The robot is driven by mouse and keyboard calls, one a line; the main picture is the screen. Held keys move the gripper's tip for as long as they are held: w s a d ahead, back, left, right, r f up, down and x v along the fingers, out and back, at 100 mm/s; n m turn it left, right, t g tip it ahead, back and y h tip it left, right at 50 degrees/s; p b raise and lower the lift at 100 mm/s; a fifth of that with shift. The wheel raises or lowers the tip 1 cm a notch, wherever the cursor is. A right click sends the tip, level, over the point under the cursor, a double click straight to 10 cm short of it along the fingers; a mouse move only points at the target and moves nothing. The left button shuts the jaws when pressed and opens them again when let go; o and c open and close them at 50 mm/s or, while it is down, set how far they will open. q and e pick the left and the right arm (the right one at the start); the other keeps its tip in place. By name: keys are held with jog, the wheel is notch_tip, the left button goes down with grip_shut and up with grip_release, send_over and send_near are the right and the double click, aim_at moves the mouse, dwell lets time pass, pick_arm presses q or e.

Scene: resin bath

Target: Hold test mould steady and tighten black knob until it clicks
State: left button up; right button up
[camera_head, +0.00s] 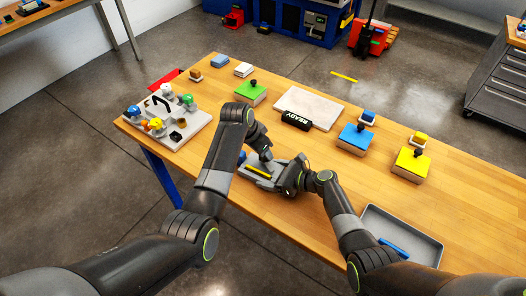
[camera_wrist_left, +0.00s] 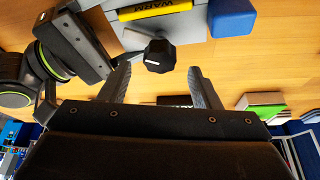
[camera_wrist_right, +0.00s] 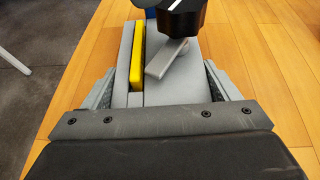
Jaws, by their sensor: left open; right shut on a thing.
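The test mould (camera_head: 258,172) is a grey block with a yellow strip near the table's front edge. My right gripper (camera_head: 285,178) is shut on it, with one finger along each side in the right wrist view (camera_wrist_right: 122,70). The black knob (camera_wrist_left: 159,56) is faceted and sits at the mould's edge in the left wrist view. My left gripper (camera_wrist_left: 159,75) is open, its fingers on either side of the knob with gaps showing. In the head view, my left arm hides the knob. A dark part with a white mark (camera_wrist_right: 182,16) tops the right wrist view.
A blue block (camera_wrist_left: 232,18) lies close beside the mould. A white plate (camera_head: 312,104) with a black READY sign (camera_head: 297,120) is behind. A grey tray (camera_head: 432,246) stands front right. Green (camera_head: 250,94), blue (camera_head: 355,140) and yellow (camera_head: 411,166) blocks surround the work area.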

aim_at(267, 161)
pick_arm(q)
jog(key=shift+x, duration=1.6)
jog(key=shift+c, duration=0.5)
jog(key=c, duration=0.9)
jog(key=shift+m, duration=0.4)
jog(key=m+g, duration=0.1)
jog(key=m, duration=0.1)
jog(key=m+h, duration=0.1)
jog(key=m, duration=0.1)
jog(key=shift+w+a+g, duration=0.1)
jog(key=shift+w+g, duration=0.1)
jog(key=shift+g, duration=0.2)
jog(key=m, duration=0.2)
jog(key=m+g, duration=0.1)
jog(key=m, duration=0.1)
jog(key=shift+w+g, duration=0.1)
jog(key=shift+g, duration=0.2)
jog(key=shift+m, duration=0.4)
